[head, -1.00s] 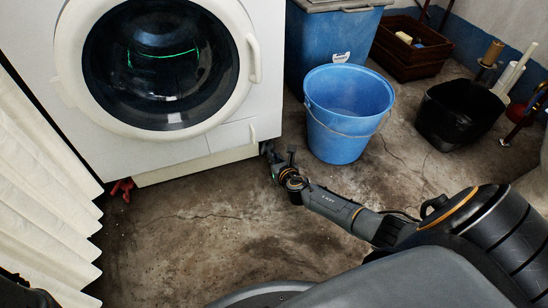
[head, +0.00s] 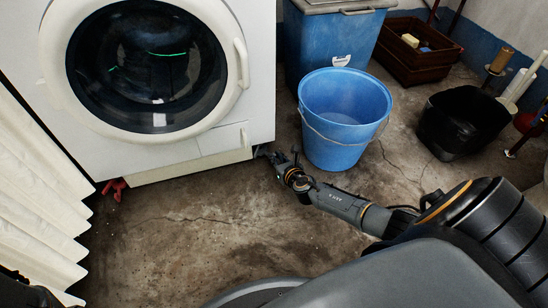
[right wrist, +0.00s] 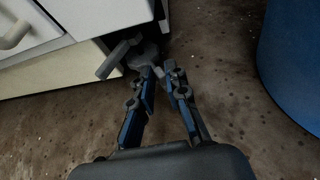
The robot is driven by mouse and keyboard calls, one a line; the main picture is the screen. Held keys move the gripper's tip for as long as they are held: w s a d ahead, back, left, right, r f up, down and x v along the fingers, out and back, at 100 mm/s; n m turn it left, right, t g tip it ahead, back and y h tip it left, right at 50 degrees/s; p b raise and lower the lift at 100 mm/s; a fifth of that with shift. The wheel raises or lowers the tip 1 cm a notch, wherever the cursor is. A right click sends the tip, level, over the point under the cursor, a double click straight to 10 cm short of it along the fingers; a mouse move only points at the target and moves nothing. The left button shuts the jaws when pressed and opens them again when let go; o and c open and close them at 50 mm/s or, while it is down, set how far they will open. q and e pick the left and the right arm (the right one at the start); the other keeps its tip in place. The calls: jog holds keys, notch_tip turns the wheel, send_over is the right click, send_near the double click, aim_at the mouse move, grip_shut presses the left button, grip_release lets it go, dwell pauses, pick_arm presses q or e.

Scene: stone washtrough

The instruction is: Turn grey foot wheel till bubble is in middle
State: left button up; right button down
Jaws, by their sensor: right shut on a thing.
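The white washing machine (head: 215,152) stands at the left. Its grey foot wheel (right wrist: 143,52) shows under the machine's front right corner in the right wrist view, with grey lobes sticking out. In the head view this wheel is mostly hidden by my gripper and too small to make out. My right gripper (right wrist: 163,70) is shut on the grey wheel, with its fingertips at the wheel's near side. It also shows in the head view (head: 268,154), low at the machine's corner. No bubble can be made out. My left gripper is not in view.
A red foot wheel (head: 116,187) sits under the machine's left corner. A blue bucket (head: 340,120) stands close right of my right gripper. A black tub (head: 462,122) and wooden crate (head: 415,55) are farther right. White curtain (head: 35,215) hangs at left; the front floor is clear.

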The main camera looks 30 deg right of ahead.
jog(key=shift+d, duration=0.4)
jog(key=c, duration=1.7)
grip_release()
jog(key=shift+s, duration=0.1)
jog(key=shift+a, duration=0.25)
jog(key=v, duration=1.2)
jog(key=shift+d, duration=0.1)
